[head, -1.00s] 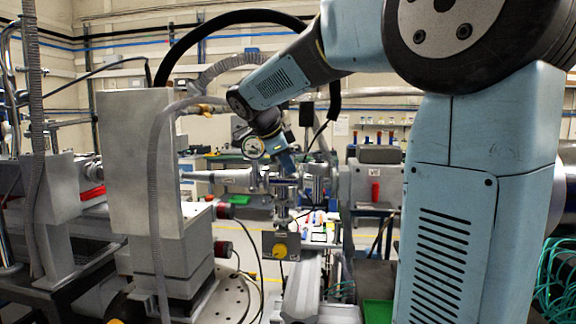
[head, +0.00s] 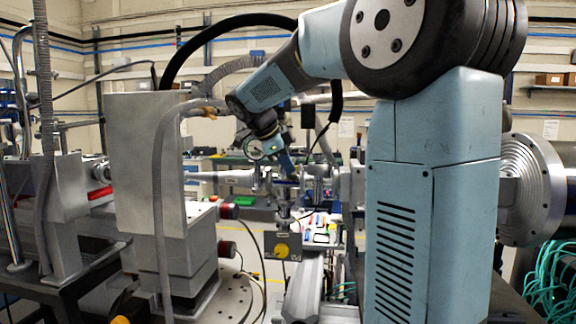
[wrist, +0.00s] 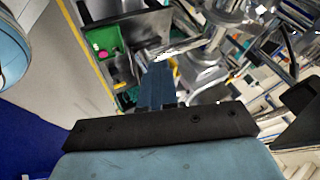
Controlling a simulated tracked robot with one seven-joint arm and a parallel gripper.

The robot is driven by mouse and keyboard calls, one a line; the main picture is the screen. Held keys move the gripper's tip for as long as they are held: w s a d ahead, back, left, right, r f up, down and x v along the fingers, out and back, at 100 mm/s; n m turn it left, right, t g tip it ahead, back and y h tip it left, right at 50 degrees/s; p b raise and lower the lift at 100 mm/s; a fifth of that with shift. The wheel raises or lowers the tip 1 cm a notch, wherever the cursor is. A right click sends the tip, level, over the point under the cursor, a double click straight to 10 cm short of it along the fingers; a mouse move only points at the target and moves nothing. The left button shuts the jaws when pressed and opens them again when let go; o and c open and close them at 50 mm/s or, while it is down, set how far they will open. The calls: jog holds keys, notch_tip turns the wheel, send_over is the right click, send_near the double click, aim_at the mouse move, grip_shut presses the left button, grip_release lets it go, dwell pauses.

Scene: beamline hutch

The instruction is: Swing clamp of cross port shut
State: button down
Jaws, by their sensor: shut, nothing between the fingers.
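My gripper (head: 287,166) reaches down over the metal vacuum cross (head: 284,191) in the middle of the head view. In the wrist view, its blue fingers (wrist: 158,82) are together, with nothing visible between them. Shiny metal pipework and flanges (wrist: 212,50), apparently of the cross, stand just right of the fingertips. The clamp on the port is too small and cluttered to single out, so I cannot tell its angle or whether the fingers touch it.
A tall grey metal box (head: 145,165) with a flexible hose stands left of the cross. A yellow knob (head: 281,250) sits on a block below it. A large round flange (head: 524,190) is at the right. A green bin (wrist: 103,38) shows in the wrist view.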

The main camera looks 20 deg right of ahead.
jog(key=shift+s, duration=0.15)
jog(key=s+a+r, duration=0.5)
jog(key=a+r, duration=0.2)
jog(key=a, duration=0.1)
jog(key=shift+r, duration=0.4)
jog(key=s+f+n+t+y, duration=0.3)
jog(key=s+f+n+y, duration=0.4)
jog(key=s+f+n, duration=1.3)
jog(key=s+n, duration=0.3)
jog(key=shift+s+f, duration=0.25)
jog(key=shift+s, duration=0.05)
jog(key=shift+a, duration=0.1)
